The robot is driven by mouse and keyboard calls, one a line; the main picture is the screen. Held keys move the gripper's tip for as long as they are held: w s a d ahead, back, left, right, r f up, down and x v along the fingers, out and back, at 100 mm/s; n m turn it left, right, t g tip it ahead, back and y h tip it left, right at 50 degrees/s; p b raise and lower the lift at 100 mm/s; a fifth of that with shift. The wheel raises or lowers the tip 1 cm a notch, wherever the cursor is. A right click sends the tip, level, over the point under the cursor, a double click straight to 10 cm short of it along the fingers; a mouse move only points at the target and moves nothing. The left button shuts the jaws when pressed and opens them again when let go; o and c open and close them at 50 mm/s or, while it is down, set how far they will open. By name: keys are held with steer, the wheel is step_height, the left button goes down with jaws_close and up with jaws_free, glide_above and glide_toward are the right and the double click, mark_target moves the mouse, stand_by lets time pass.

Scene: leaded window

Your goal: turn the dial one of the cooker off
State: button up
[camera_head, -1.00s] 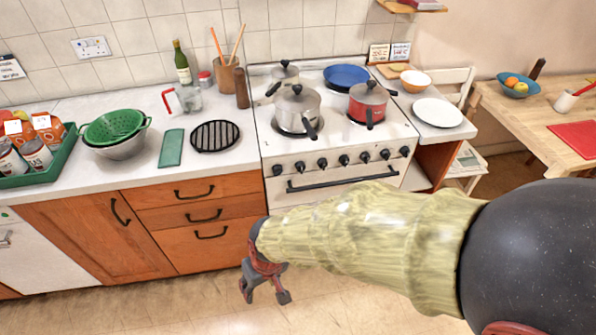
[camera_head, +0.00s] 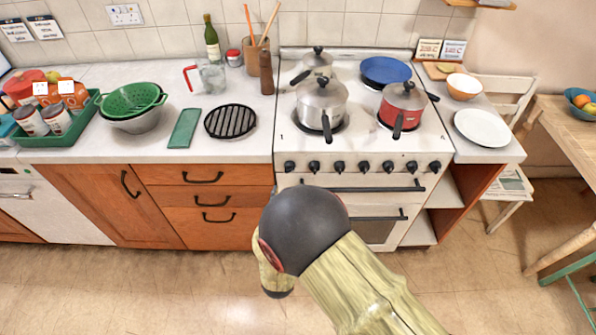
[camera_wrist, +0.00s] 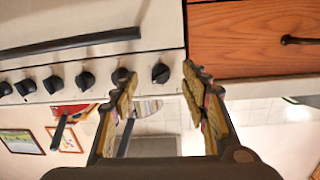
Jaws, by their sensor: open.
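The white cooker (camera_head: 300,190) has a row of black dials along its front. The end dial beside the wooden drawers (camera_head: 290,167) is leftmost in the head view. In the upside-down wrist view, this end dial (camera_wrist: 160,73) is at right, with its pointer slanted. I cannot read a dial number. My gripper (camera_wrist: 158,77) is open and empty. Its fingers frame the end dial, the left fingertip overlapping the neighbouring dial (camera_wrist: 122,76). No contact shows, and the remaining distance is unclear. My arm hides the gripper in the head view.
An oven handle (camera_head: 365,188) runs below the dials. Two steel pots (camera_head: 322,103), a red pot (camera_head: 402,102) and a blue pan (camera_head: 386,69) stand on the hob. Wooden drawers (camera_head: 240,215) adjoin the cooker's left side. The floor in front is clear.

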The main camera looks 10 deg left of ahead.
mark_target(289, 172)
steer(key=shift+t, duration=0.4)
steer(key=w, duration=0.2)
steer(key=w+a+r+b, duration=0.1)
steer(key=w, duration=0.2)
steer(key=w+b, duration=0.1)
steer(key=w, duration=0.1)
steer(key=shift+w+a+r, duration=0.15)
steer(key=shift+w+r, duration=0.25)
steer(key=shift+c, duration=0.6)
steer(key=c, duration=1)
